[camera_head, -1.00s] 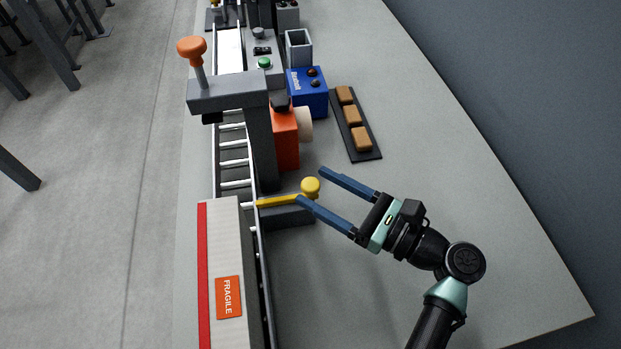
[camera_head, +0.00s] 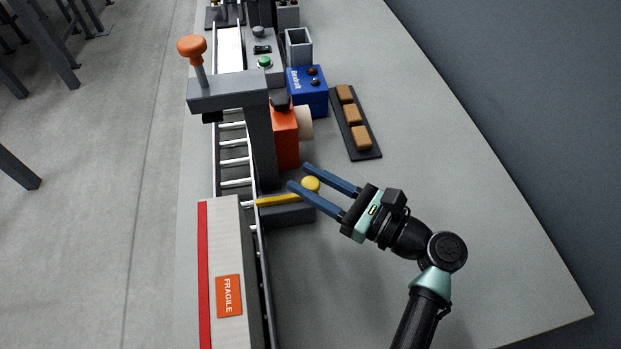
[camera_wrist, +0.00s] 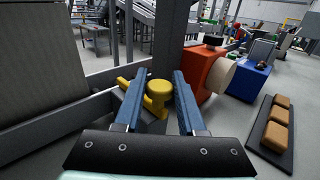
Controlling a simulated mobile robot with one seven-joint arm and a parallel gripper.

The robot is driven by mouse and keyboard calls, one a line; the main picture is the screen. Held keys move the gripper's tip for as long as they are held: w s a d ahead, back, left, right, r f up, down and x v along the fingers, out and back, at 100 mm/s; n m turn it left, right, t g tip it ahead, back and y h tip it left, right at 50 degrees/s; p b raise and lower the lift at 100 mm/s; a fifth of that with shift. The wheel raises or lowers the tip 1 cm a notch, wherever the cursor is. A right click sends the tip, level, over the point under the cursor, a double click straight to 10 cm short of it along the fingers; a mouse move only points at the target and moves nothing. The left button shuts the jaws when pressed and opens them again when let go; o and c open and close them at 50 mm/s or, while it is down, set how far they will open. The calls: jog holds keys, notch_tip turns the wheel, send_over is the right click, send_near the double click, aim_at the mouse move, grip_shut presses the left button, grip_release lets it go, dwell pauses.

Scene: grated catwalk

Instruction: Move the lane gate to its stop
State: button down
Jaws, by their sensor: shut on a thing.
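The lane gate is a yellow bar (camera_head: 280,200) with a round yellow knob (camera_head: 311,184) at its right end. Its bar lies over a low grey block (camera_head: 290,214) beside the conveyor and reaches the conveyor's edge. My gripper (camera_head: 298,175) reaches in from the right, with its blue fingers on either side of the knob and shut on it. The wrist view shows the knob (camera_wrist: 159,88) between the two fingers, with part of the bar hidden behind the left one. I cannot make out a separate stop.
A long white box with a FRAGILE label (camera_head: 229,296) sits on the conveyor (camera_head: 235,160), just below the gate. A grey post (camera_head: 262,145) and an orange unit (camera_head: 285,140) stand above the gate. A black tray (camera_head: 371,153) holds brown blocks. The table right of it is clear.

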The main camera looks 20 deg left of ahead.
aim_at(267, 200)
jog(key=shift+s+a+r+p, duration=0.1)
jog(key=shift+s+a+p, duration=0.1)
jog(key=shift+p, duration=0.1)
jog(key=s+a+p, duration=0.2)
jog(key=a+p, duration=0.1)
jog(key=s+a+p, duration=0.1)
jog(key=a+p, duration=0.1)
jog(key=shift+s+a+r, duration=0.1)
jog(key=shift+s+r, duration=0.05)
jog(key=shift+s, duration=0.05)
jog(key=shift+s+a+f, duration=0.2)
jog(key=shift+a+f, duration=0.05)
jog(key=c, duration=0.5)
grip_release()
jog(key=shift+a, duration=0.1)
